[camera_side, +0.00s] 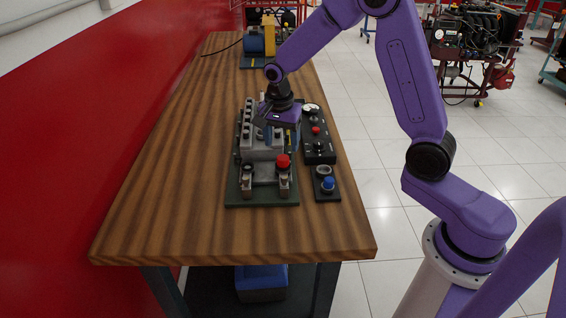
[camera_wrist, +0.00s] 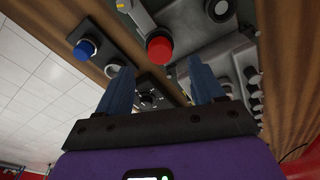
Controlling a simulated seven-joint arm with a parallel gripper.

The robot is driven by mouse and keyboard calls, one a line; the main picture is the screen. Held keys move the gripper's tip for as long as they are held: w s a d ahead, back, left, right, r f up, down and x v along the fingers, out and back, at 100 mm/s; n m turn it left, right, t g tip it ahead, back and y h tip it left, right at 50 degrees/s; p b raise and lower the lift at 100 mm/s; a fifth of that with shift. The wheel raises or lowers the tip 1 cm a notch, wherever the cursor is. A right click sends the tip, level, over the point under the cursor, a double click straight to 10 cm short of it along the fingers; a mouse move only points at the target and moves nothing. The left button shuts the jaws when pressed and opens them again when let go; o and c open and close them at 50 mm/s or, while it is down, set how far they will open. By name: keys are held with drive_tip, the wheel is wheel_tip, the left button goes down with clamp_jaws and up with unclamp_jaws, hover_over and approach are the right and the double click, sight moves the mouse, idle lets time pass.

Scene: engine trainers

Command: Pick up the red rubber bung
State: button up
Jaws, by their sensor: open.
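The red rubber bung (camera_side: 283,161) sits on top of a metal post at the front right of the engine trainer (camera_side: 262,192) on the wooden table. In the wrist view the bung (camera_wrist: 159,50) is a red disc seen beyond the fingertips, roughly between them. My gripper (camera_wrist: 161,78) has its two blue fingers apart with nothing between them. In the side view my gripper (camera_side: 280,130) is over the trainer, behind the bung and apart from it. Its fingertips are partly hidden there.
A blue bung (camera_side: 328,183) stands on a small dark plate to the right. A black control panel (camera_side: 319,150) with a small red button lies beside the trainer. A blue and yellow machine (camera_side: 259,42) stands at the far end. The table's left side (camera_side: 165,170) is clear.

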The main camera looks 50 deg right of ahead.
sight(283, 158)
drive_tip(key=shift+w+d+f, duration=0.1)
drive_tip(key=shift+d+f, duration=0.1)
drive_tip(key=shift+f, duration=1.25)
drive_tip(key=shift+w+d+f, duration=0.1)
drive_tip(key=shift+d+f, duration=0.05)
drive_tip(key=shift+f, duration=1.25)
drive_tip(key=c, duration=1.1)
